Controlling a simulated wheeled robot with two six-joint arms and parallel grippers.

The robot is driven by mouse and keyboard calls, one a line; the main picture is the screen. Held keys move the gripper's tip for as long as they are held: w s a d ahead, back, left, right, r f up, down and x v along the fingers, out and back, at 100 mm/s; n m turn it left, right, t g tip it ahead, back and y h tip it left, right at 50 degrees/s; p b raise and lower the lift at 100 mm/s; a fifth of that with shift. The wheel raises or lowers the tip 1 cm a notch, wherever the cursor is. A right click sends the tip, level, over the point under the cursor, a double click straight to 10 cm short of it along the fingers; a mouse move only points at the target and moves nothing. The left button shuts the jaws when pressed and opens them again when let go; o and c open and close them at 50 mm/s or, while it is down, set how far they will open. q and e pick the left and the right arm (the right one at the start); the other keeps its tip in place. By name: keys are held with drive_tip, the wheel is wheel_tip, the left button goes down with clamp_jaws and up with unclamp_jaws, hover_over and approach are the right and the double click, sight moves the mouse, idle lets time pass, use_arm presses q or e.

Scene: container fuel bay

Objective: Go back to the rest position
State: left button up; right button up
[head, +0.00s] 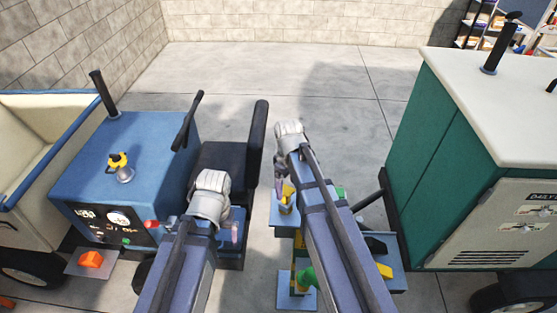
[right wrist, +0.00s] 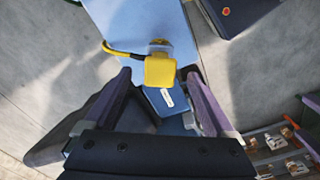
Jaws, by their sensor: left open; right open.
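My left arm reaches up from the bottom of the head view, and its gripper (head: 232,232) points down in front of the black seat. It is mostly hidden by my wrist and is open. My right arm reaches further forward, and its gripper (head: 285,190) points down over a small stand with blue plates. In the right wrist view its two fingers (right wrist: 158,76) are apart. A yellow cap-like block (right wrist: 160,70) with a yellow strap shows between the fingertips. I cannot tell whether the fingers touch it.
A blue machine (head: 150,140) with a yellow-capped filler (head: 120,168) stands left, beside a black seat (head: 225,162). A green cabinet (head: 440,150) stands right. The stand's blue plate (head: 284,217) lies under my right arm. Concrete floor (head: 250,75) is clear behind.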

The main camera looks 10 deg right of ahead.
sight(286, 199)
drive_tip(key=shift+f, duration=0.15)
wheel_tip(286, 199, down, 8)
drive_tip(key=b, duration=0.8)
drive_tip(key=shift+r, duration=0.3)
